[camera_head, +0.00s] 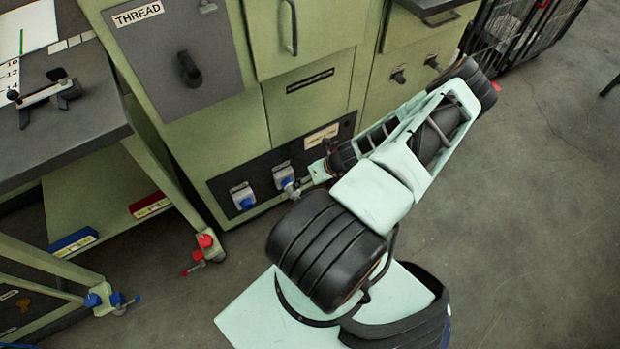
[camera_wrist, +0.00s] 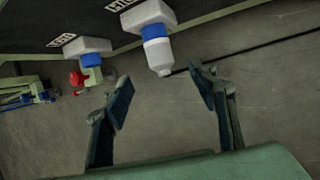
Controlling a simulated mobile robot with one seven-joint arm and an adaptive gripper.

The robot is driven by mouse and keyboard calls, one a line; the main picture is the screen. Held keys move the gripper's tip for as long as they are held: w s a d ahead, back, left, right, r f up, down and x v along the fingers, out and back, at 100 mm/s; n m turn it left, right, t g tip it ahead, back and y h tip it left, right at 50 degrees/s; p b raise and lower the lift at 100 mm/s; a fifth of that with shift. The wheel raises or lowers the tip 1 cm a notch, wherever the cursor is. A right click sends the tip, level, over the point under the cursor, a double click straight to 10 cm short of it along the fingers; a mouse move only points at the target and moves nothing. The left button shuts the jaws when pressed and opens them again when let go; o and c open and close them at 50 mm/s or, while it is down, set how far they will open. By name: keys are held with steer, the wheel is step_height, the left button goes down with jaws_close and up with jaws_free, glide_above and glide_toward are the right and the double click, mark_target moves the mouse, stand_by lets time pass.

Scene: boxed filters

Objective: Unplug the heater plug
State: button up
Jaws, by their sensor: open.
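A plug (camera_wrist: 157,50) with a blue collar and a white body sits in the right-hand socket of the dark panel in the wrist view. I take it for the heater plug, but its label is cut off and unreadable. In the wrist view my gripper (camera_wrist: 161,94) is open and empty. Its fingers are spread below the plug, with the plug's white end near the gap between the fingertips. I cannot see any contact.
A second socket (camera_head: 243,198) with a blue part is left of it, also in the wrist view (camera_wrist: 91,59). Green cabinets (camera_head: 215,120) rise above the panel. A workbench (camera_head: 75,130) with red and blue casters stands at left. The grey floor (camera_head: 520,220) is clear at right.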

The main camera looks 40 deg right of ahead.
mark_target(298, 195)
steer(key=b+x, duration=0.2)
steer(key=x, duration=0.8)
steer(key=shift+w+a+f, duration=0.1)
steer(key=shift+a+f, duration=0.05)
steer(key=shift+f, duration=0.15)
steer(key=c, duration=1.3)
steer(key=shift+s+a, duration=0.15)
steer(key=shift+s, duration=0.75)
steer(key=shift+s+a, duration=0.1)
steer(key=shift+s, duration=0.25)
steer(key=shift+s+a+p, duration=0.2)
steer(key=shift+s+p, duration=0.05)
steer(key=shift+s, duration=0.45)
steer(key=shift+s+a+p, duration=0.2)
steer(key=shift+s, duration=0.5)
steer(key=shift+s, duration=0.25)
